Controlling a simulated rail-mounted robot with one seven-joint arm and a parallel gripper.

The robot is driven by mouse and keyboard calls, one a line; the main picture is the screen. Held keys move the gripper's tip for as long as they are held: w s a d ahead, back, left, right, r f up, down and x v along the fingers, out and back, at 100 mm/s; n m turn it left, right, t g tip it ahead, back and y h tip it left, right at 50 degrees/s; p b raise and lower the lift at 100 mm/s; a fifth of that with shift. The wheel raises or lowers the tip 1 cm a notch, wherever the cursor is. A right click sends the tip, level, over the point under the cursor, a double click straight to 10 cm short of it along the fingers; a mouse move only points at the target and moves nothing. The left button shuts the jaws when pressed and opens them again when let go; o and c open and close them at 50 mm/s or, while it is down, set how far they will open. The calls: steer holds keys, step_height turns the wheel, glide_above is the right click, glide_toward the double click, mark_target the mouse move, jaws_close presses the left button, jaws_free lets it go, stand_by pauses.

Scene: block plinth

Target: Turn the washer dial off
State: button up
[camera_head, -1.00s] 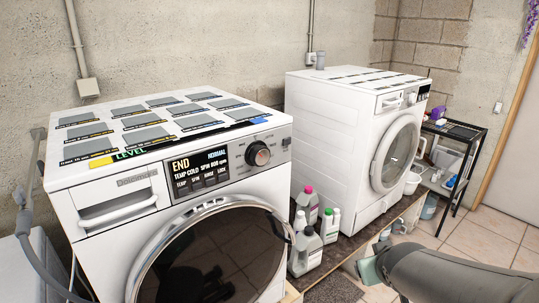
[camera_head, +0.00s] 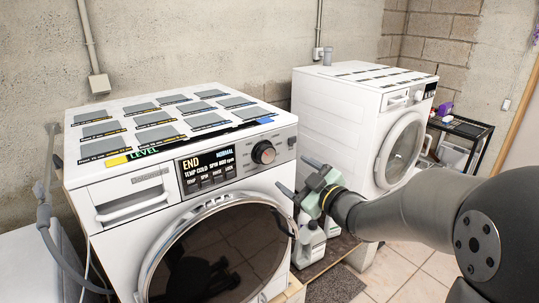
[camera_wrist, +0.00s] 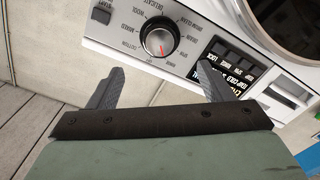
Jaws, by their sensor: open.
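The washer (camera_head: 110,195) is the white front-loader at left. Its dark round dial (camera_head: 264,152) sits on the grey panel, right of the lit display (camera_head: 208,167) reading END. In the wrist view the dial (camera_wrist: 155,37) shows a red pointer line towards the lower right of the picture, with printed settings around it. The label at the pointer is too small to read surely. My gripper (camera_head: 298,178) is open and empty, right of the dial and apart from it. In the wrist view its two fingers (camera_wrist: 160,86) are spread below the dial.
A second white machine (camera_head: 335,108) stands to the right. Bottles (camera_head: 310,240) stand between the machines, partly behind my gripper. A black shelf (camera_head: 462,128) is at far right. The washer's round door (camera_head: 215,255) lies below the panel.

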mark_target(269, 156)
steer(key=p+x, duration=0.2)
steer(key=x, duration=0.9)
steer(key=shift+w+a, duration=0.1)
steer(key=c, duration=1)
